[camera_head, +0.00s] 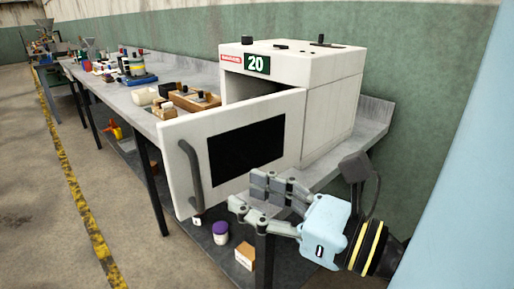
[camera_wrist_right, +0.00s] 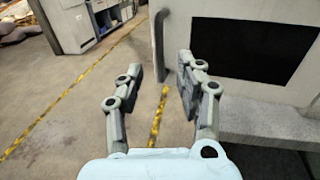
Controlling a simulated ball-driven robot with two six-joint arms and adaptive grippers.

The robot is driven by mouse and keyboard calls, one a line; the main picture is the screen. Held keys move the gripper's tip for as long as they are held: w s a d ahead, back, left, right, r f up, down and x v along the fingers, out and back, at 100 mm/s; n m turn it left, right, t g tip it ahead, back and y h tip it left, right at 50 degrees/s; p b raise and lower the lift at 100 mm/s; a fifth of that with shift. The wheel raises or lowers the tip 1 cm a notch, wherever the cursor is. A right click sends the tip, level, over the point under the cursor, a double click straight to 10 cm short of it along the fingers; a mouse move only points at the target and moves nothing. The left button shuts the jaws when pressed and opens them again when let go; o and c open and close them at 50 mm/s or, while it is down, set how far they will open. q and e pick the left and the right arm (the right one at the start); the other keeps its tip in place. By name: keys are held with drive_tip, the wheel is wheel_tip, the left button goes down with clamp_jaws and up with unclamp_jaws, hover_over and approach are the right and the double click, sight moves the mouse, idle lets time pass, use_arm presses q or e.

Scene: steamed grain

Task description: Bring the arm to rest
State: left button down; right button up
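My right gripper (camera_head: 256,194) is in front of the open door of a white oven-like machine (camera_head: 318,68), near the door's lower right. In the right wrist view my right gripper (camera_wrist_right: 160,80) has its two fingers spread apart with nothing between them. The door (camera_head: 245,148) stands swung open, with a dark window and a grey handle (camera_head: 191,175) at its left edge. In the right wrist view the door (camera_wrist_right: 225,62) is just beyond the right finger; I cannot tell if they touch. My left gripper is not in view.
The machine stands on a long grey table (camera_head: 345,160) carrying wooden trays (camera_head: 190,100) and several small items. A purple-lidded jar (camera_head: 220,232) and a small box (camera_head: 245,256) are on the lower shelf. Open floor with a yellow line (camera_head: 85,215) lies to the left.

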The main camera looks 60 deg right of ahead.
drive_tip(key=shift+s, duration=0.1)
idle(0.5)
drive_tip(key=s+d+f+m+g+h+b, duration=0.1)
drive_tip(key=s+d+f+m+g, duration=0.35)
drive_tip(key=f, duration=0.85)
drive_tip(key=s+d+f+m+g+h, duration=0.1)
drive_tip(key=f+m+g, duration=0.1)
drive_tip(key=f+m, duration=0.85)
drive_tip(key=s+d+f+m+g+h+b, duration=0.1)
drive_tip(key=s+d+f+m+g, duration=0.25)
drive_tip(key=f, duration=1.15)
drive_tip(key=s+a+f+m+g+y, duration=0.1)
drive_tip(key=s+a+f+m+g, duration=0.1)
drive_tip(key=s+f+m, duration=0.2)
drive_tip(key=s+a+f+m+g+y+b, duration=0.1)
drive_tip(key=s+a+f+m+g, duration=0.1)
drive_tip(key=f+m, duration=0.5)
drive_tip(key=s+a+f+m+g+y, duration=0.1)
drive_tip(key=s+a+f+m+g, duration=0.2)
drive_tip(key=s+f+m, duration=0.2)
wheel_tip(320, 180, down, 3)
drive_tip(key=shift+s+a+r+m, duration=0.1)
drive_tip(key=shift+s+a+m, duration=0.3)
drive_tip(key=shift+s, duration=0.55)
drive_tip(key=shift+s, duration=0.1)
